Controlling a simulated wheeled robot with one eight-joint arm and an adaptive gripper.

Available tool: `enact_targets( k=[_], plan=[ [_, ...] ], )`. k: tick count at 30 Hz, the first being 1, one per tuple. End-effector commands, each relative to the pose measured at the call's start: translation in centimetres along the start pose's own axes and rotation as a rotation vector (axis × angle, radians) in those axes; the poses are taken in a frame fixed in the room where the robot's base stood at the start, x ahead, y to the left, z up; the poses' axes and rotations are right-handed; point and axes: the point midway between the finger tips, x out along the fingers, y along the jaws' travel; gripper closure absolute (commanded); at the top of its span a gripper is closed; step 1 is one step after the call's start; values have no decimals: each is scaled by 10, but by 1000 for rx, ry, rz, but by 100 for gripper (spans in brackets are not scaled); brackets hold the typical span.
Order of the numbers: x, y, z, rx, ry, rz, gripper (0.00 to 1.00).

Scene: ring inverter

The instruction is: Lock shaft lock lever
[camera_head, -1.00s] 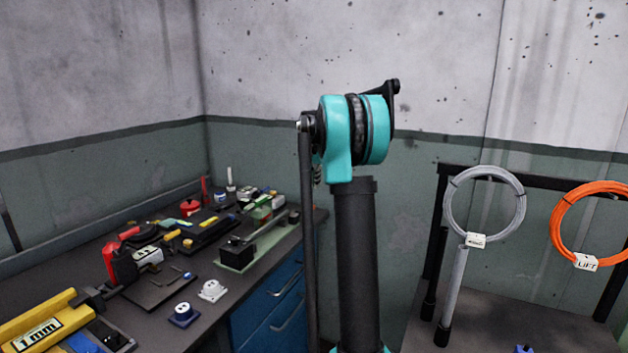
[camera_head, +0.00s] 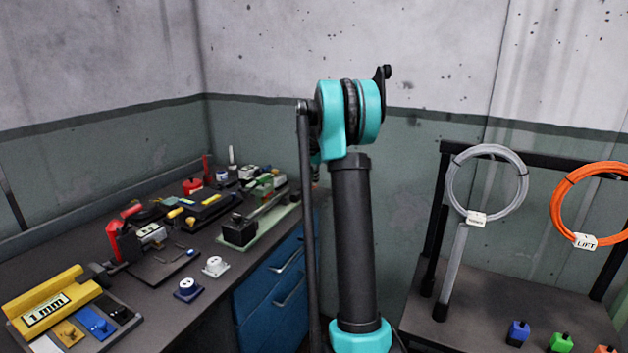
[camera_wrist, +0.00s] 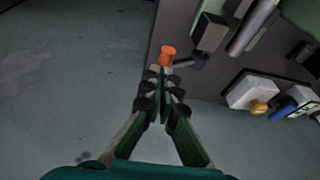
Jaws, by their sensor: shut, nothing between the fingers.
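An orange knob (camera_wrist: 168,54) on a short dark lever arm (camera_wrist: 186,63) shows in the wrist view, at the bench edge; I take it as the shaft lock lever. My gripper (camera_wrist: 164,78) is shut and empty, its fingertips just below the knob in the picture. The gap between fingertips and knob is small, and I cannot tell whether they touch. In the head view my gripper is hidden, and I cannot make out the lever. A dark block on a pale green base (camera_head: 238,236) stands at the bench's right edge there.
The bench (camera_head: 130,320) holds many tools, a yellow "1 mm" block (camera_head: 48,305) and two small sockets. Blue drawers (camera_head: 272,290) are below. A rack with grey (camera_head: 487,185) and orange (camera_head: 590,210) coils stands right. Floor (camera_wrist: 70,70) left of the bench is clear in the wrist view.

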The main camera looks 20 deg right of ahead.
Motion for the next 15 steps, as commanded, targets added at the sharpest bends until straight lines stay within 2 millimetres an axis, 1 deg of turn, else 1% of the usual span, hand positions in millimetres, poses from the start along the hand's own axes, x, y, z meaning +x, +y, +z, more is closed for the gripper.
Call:
enact_targets(
  k=[2,7,15],
  plan=[
    [2,1,0,0,0,0,100],
    [16,8,5,1,1,0,100],
    [19,11,7,0,-4,4,100]
  ],
)
